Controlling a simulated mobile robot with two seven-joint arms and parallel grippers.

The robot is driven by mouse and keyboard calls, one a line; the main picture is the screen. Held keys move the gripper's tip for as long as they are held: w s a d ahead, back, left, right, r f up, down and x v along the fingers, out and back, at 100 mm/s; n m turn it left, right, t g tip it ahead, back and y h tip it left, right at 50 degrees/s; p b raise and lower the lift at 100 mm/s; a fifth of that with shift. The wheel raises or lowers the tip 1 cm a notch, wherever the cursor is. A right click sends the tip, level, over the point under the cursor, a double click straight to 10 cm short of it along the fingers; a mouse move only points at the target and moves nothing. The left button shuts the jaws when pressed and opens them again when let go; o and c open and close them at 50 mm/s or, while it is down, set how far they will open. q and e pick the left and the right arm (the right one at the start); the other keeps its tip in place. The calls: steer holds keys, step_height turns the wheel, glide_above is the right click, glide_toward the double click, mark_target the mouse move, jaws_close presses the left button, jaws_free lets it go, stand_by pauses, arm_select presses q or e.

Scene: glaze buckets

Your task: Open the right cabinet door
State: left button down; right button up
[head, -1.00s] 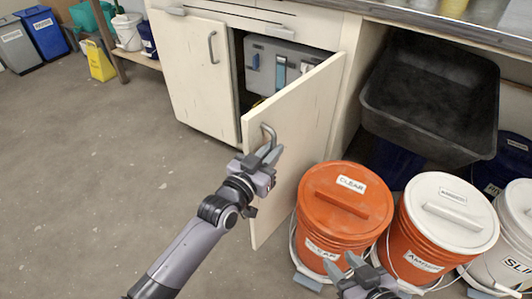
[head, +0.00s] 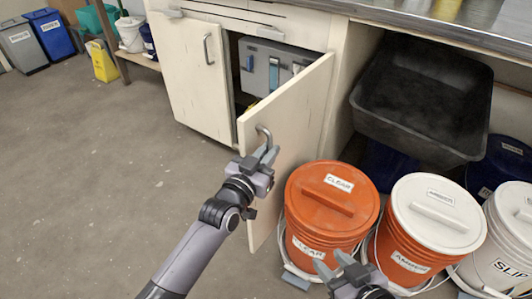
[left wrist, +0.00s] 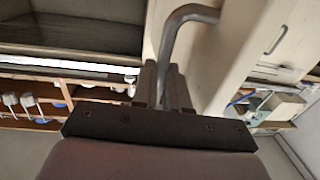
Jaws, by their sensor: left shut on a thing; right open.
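The right cabinet door (head: 288,145) stands part open, swung out from the cabinet, with its free edge toward me. Its metal bar handle (head: 264,136) is on the outer face near that free edge. My left gripper (head: 268,155) is shut on the handle, and the left wrist view shows the grey bar (left wrist: 172,50) running down between the fingers. Behind the door the dark cabinet inside holds a grey box (head: 270,65) with blue latches. My right gripper (head: 337,265) is open and empty in front of the orange bucket.
An orange "CLEAR" bucket (head: 331,208) stands close to the right of the open door. White-lidded buckets (head: 435,220) stand farther right, with a black tub (head: 425,100) behind. The left cabinet door (head: 190,75) is shut. The floor (head: 100,180) at left is clear.

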arm_select(q)
steer(key=shift+w+r, duration=0.1)
steer(key=shift+r, duration=0.25)
steer(key=c, duration=1.4)
jaws_free()
steer(key=shift+o, duration=1.3)
steer(key=shift+d+f, duration=0.1)
steer(key=shift+f, duration=0.15)
arm_select(e)
steer(key=shift+f, duration=0.1)
arm_select(q)
steer(key=p+v, duration=0.2)
steer(key=v, duration=0.5)
arm_select(e)
steer(key=shift+s+d+f+h, duration=0.15)
steer(key=shift+s+d+f, duration=0.05)
steer(key=shift+d, duration=0.2)
steer(key=shift+s+d+f+h, duration=0.15)
steer(key=shift+s+d, duration=0.05)
steer(key=shift+d, duration=0.2)
steer(key=shift+g, duration=0.3)
